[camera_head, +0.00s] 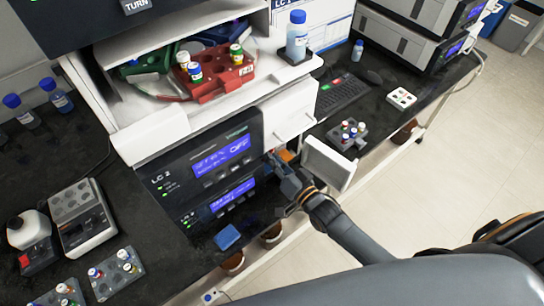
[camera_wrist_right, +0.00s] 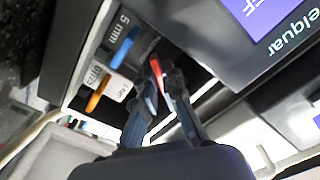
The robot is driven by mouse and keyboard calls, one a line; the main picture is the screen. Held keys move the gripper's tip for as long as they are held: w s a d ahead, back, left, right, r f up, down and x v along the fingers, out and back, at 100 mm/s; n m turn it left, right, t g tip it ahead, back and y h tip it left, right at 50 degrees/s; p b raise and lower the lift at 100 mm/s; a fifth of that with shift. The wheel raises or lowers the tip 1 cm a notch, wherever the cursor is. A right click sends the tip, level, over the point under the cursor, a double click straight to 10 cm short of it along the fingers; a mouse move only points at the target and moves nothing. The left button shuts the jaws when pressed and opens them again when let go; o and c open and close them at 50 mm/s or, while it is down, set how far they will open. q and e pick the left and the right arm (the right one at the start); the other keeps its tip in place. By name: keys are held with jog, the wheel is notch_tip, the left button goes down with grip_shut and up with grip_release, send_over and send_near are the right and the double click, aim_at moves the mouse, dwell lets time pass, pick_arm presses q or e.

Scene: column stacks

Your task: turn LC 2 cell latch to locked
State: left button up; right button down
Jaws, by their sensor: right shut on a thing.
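The LC 2 stack (camera_head: 205,165) stands on the dark bench with blue displays lit. Beside it a compartment with an open white door (camera_head: 328,162) faces the aisle. My right gripper (camera_head: 281,168) reaches into this opening, next to the LC 2 front. In the right wrist view its fingers (camera_wrist_right: 160,82) are closed around a slim red-tipped latch lever (camera_wrist_right: 155,66). The fingers cover most of the lever, so its exact angle and any lock marking cannot be read. My left gripper is not in view.
Beside the lever are a blue-ended part (camera_wrist_right: 124,47) and an orange-ended part (camera_wrist_right: 97,93). A blue block (camera_head: 227,237) lies on the bench front. A red vial tray (camera_head: 215,75) sits above the stack.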

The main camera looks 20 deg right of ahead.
jog(key=n, duration=0.3)
jog(key=shift+n, duration=2.1)
jog(key=c, duration=1.5)
grip_release()
jog(key=shift+o, duration=0.2)
jog(key=shift+s+d, duration=0.1)
jog(key=shift+s, duration=0.05)
jog(key=v, duration=1.1)
jog(key=shift+s, duration=0.4)
jog(key=shift+w, duration=0.1)
